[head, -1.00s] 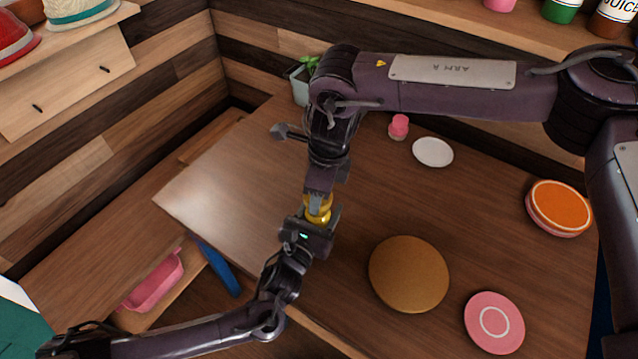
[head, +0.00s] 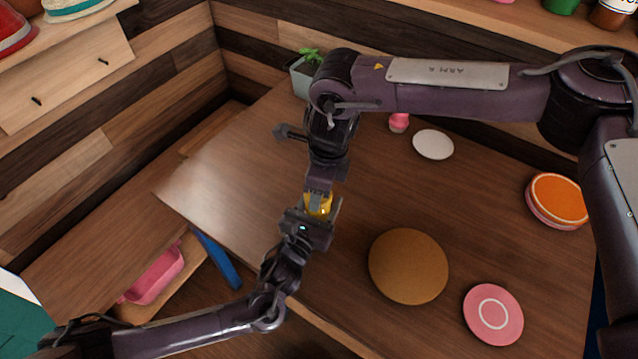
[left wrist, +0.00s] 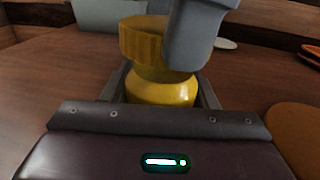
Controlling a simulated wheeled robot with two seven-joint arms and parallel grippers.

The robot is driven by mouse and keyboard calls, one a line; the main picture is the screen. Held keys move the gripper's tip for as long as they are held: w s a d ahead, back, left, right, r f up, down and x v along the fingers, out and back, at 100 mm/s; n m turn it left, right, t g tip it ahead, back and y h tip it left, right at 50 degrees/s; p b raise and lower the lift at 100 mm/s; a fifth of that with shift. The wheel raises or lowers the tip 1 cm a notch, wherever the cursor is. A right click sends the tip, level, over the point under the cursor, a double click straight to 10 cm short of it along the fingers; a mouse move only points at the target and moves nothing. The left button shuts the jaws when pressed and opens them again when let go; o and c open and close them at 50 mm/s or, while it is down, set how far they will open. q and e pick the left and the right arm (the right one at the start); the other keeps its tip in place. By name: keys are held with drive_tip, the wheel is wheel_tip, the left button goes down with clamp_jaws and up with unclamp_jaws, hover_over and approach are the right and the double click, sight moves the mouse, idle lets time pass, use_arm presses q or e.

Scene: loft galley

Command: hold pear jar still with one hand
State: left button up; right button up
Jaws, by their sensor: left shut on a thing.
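The pear jar (head: 325,207) is yellow, with a ridged yellow lid (left wrist: 143,38) in the left wrist view. It is upright, and its body (left wrist: 160,93) sits between the fingers of my left gripper (head: 314,213), which is shut on it. My right gripper (head: 319,190) comes down from above, at the lid. In the left wrist view one grey finger of the right gripper (left wrist: 193,38) covers the lid's right part. The other finger is hidden, so I cannot tell whether it grips the lid.
A round brown board (head: 408,266), a pink plate (head: 493,314), an orange-topped round stack (head: 558,200) and a white saucer (head: 433,145) lie to the right. A small pink item (head: 399,122) and a potted plant (head: 303,78) stand at the back. The counter's left part is clear.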

drive_tip(key=shift+f, duration=0.55)
idle(0.4)
use_arm(q)
clamp_jaws()
use_arm(e)
drive_tip(key=m, duration=0.4)
drive_tip(key=shift+s, duration=0.1)
drive_tip(key=m, duration=0.4)
drive_tip(key=shift+a+t+h, duration=0.1)
drive_tip(key=shift+t+h, duration=0.2)
drive_tip(key=shift+t, duration=0.1)
drive_tip(key=m, duration=0.7)
drive_tip(key=shift+a+h, duration=0.1)
drive_tip(key=shift+h, duration=0.3)
drive_tip(key=m, duration=0.6)
drive_tip(key=shift+h, duration=0.3)
drive_tip(key=o, duration=0.9)
